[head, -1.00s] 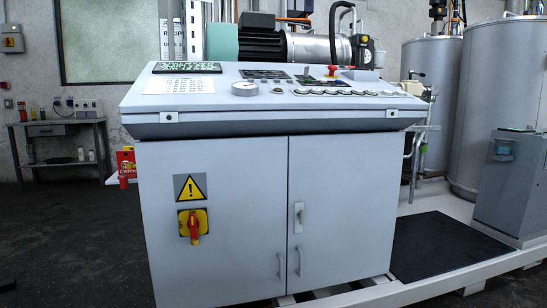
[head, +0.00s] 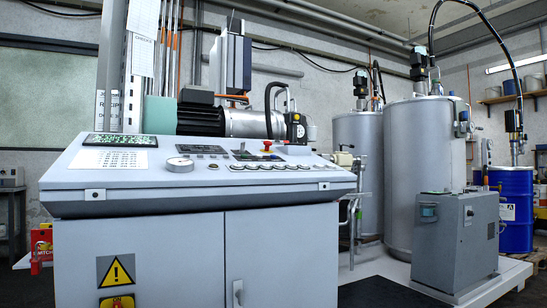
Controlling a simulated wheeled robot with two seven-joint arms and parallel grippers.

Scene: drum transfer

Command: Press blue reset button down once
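The grey control console (head: 140,235) stands in the head view at left of centre, with its sloped panel (head: 140,178) facing me. A row of small round buttons (head: 270,167) runs along the right part of the panel. A red emergency stop (head: 267,146) sits behind them on a yellow base. A round gauge (head: 180,164) is left of the row. I cannot pick out a blue button at this size. Neither of my grippers is in view.
A grey cabinet (head: 455,245) stands right of the console on a white platform. Two steel tanks (head: 412,170) rise behind it, and a blue drum (head: 512,215) is at far right. A dark mat (head: 385,293) lies between console and cabinet. A motor (head: 200,118) sits behind the panel.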

